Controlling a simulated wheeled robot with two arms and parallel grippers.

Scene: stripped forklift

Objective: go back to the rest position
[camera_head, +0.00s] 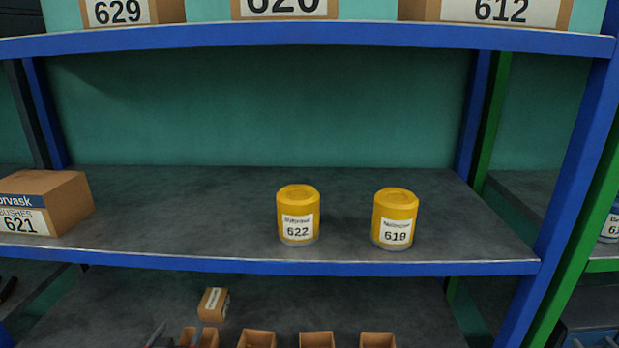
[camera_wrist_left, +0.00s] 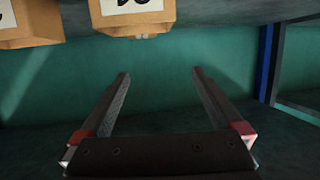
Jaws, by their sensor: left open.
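My left gripper (camera_head: 178,329) shows only in part at the bottom edge of the head view, low in front of the lower shelf. In the left wrist view its two fingers (camera_wrist_left: 161,76) are wide apart with nothing between them. A small brown box (camera_head: 213,304) with a white label is close to it in the head view; I cannot tell what it rests on. Cardboard boxes (camera_wrist_left: 135,14) show at the top of the wrist view, apart from the fingers. My right gripper is in neither view.
Several open brown bins (camera_head: 317,339) line the lower shelf. A blue post (camera_head: 575,170) stands at right.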

